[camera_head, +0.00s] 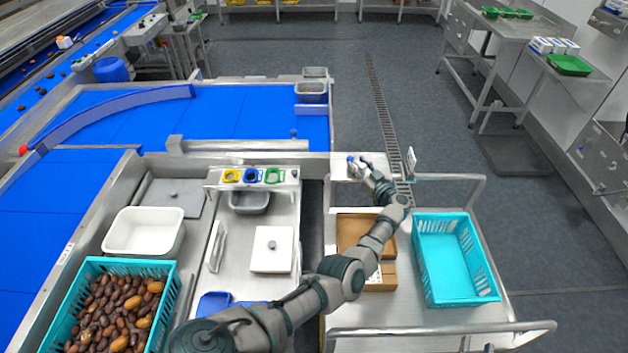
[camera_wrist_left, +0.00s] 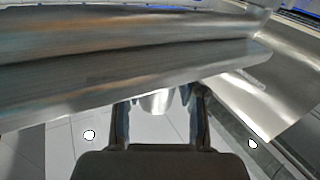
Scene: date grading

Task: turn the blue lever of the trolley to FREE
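The trolley (camera_head: 385,316) stands right of the work table, with a metal handle rail. My left gripper (camera_head: 355,164) is over the small pale plate at the trolley's far left corner. A small blue part (camera_head: 350,159), perhaps the blue lever, shows at its fingertips, mostly hidden. In the left wrist view the two dark fingers (camera_wrist_left: 160,105) stand apart, with a rounded silvery piece (camera_wrist_left: 157,103) between them and gaps visible beside it. I cannot read any FREE marking or the lever's position. My right gripper is not visible.
A small upright plate (camera_head: 411,162) is right of my gripper. The work table left holds a white tub (camera_head: 113,246) and a crate of dates (camera_head: 172,290).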

